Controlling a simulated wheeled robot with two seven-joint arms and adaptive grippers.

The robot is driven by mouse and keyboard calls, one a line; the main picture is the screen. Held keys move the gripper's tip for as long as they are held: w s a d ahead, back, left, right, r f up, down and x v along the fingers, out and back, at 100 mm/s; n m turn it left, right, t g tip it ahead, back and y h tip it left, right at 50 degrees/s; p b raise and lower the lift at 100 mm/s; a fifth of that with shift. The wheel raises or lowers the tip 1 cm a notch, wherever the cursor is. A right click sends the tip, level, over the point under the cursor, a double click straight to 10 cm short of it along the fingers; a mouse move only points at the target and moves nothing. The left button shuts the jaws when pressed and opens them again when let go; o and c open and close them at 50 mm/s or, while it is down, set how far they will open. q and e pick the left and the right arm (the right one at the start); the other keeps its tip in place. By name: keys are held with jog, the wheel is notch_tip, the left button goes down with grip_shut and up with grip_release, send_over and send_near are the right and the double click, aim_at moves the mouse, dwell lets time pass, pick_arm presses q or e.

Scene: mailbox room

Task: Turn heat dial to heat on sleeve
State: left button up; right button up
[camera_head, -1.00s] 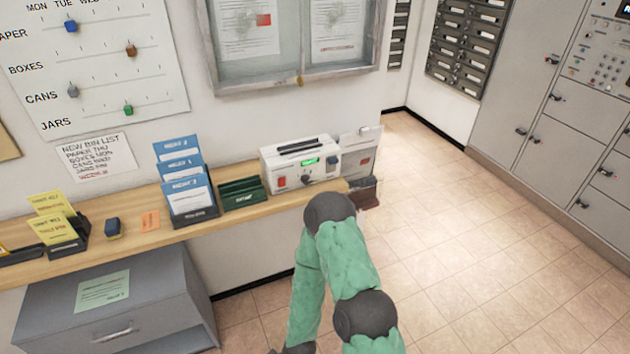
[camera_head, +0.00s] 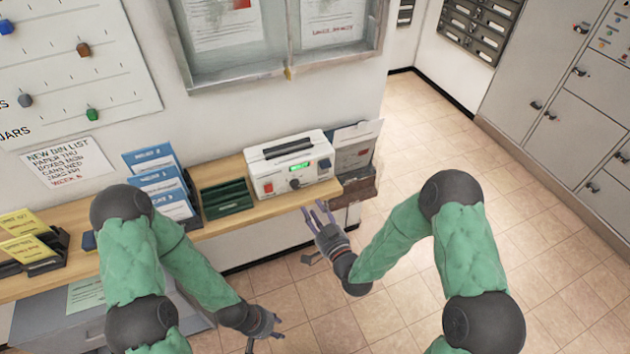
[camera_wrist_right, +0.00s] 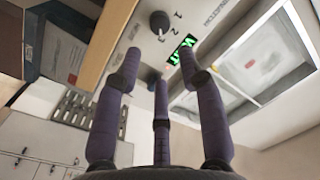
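The white laminator-like machine (camera_head: 291,166) sits on the wooden shelf with a green lit display, a red switch and a dark round dial (camera_head: 294,183) on its front. In the right wrist view a dark knob (camera_wrist_right: 160,22) stands beside small numbers and the green display (camera_wrist_right: 181,48). I cannot read any setting for the sleeve. My right gripper (camera_head: 318,208) is open and empty, in front of and below the machine's right part, apart from it. Its spread purple fingers (camera_wrist_right: 160,62) point toward the front panel. My left gripper (camera_head: 276,330) is low, away from the shelf, fingers apart and empty.
A green tray (camera_head: 226,196) and a rack of blue booklets (camera_head: 165,187) stand left of the machine. A holder with papers (camera_head: 355,150) is at its right, by the shelf end. A glazed notice board (camera_head: 270,70) hangs above. Open floor lies to the right.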

aim_at(297, 187)
jog(key=b+x, duration=0.1)
jog(key=x, duration=0.9)
jog(key=shift+a, duration=0.1)
grip_shut()
